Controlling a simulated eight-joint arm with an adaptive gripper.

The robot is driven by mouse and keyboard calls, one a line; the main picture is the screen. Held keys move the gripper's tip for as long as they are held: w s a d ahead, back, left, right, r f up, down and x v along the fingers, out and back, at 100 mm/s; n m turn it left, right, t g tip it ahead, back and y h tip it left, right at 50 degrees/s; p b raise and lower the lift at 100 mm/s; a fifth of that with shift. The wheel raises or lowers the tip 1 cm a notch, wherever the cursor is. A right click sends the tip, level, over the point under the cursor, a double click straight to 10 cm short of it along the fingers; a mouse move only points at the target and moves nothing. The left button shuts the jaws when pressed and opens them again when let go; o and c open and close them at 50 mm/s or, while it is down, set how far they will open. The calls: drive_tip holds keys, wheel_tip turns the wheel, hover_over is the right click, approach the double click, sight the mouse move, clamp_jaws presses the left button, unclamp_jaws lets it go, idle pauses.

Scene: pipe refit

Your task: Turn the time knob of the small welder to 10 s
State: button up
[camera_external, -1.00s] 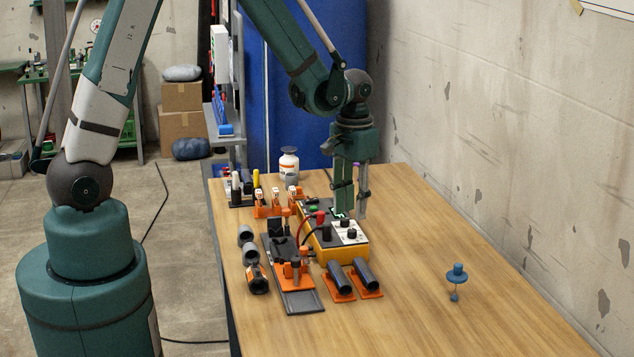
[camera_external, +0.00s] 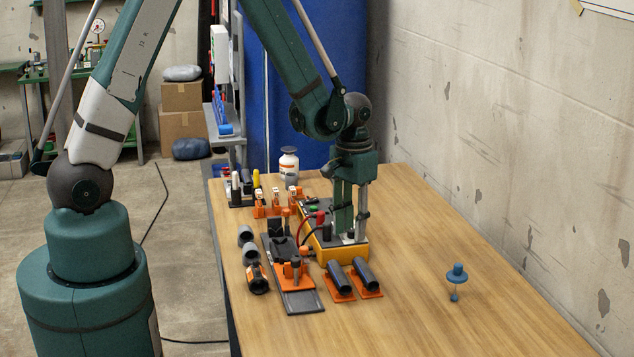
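The small welder (camera_external: 346,256) is a yellow box with a dark and white top panel, standing mid-table. Red and black cables rise from its left side. Its knobs are mostly hidden behind my gripper in this view; a dark knob shows low by the fingers. My gripper (camera_external: 353,236) points straight down over the welder's panel, its fingertips at knob height. The two fingers show a gap between them higher up. Whether they touch or grip a knob cannot be told.
An orange and black clamp fixture (camera_external: 292,275) stands left of the welder. Two dark pipes on orange holders (camera_external: 363,275) lie in front. Grey pipe fittings (camera_external: 247,245) are at left, a white bottle (camera_external: 289,167) behind. A blue item (camera_external: 457,275) stands at right, amid clear table.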

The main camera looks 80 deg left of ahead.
drive_tip(key=c, duration=0.9)
drive_tip(key=shift+m, duration=0.3)
drive_tip(key=m+b, duration=0.2)
drive_tip(key=m, duration=0.1)
drive_tip(key=shift+f, duration=0.1)
drive_tip(key=m+b, duration=0.1)
drive_tip(key=m, duration=0.3)
drive_tip(key=shift+b, duration=0.4)
drive_tip(key=o, duration=0.9)
